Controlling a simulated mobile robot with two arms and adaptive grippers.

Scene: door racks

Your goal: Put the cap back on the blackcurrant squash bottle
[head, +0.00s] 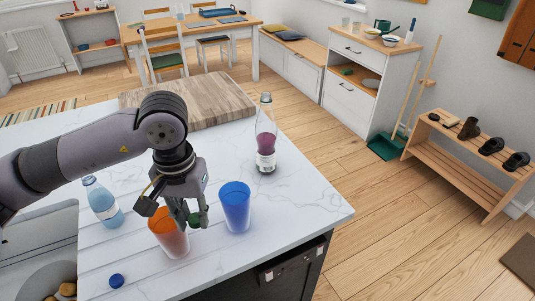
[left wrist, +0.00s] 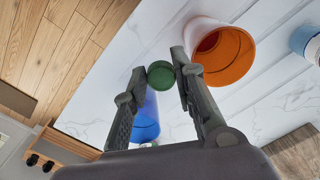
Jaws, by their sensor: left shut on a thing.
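The blackcurrant squash bottle (head: 265,146), clear with purple liquid and a pale label, stands upright on the white counter behind the blue cup. Its neck top is too small to make out clearly. My left gripper (head: 196,219) is shut on a small green cap (head: 194,221), above the counter between the orange and blue cups, to the front left of the bottle. In the left wrist view, the green cap (left wrist: 160,75) sits between the two fingertips (left wrist: 161,76). The bottle is not visible there. My right gripper is not in view.
An orange cup (head: 170,241) and a blue cup (head: 236,208) stand close to the gripper. A pale blue bottle (head: 102,203) stands at left, with a blue cap (head: 117,281) lying in front. A wooden board (head: 200,105) lies behind. The counter's right edge is near the bottle.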

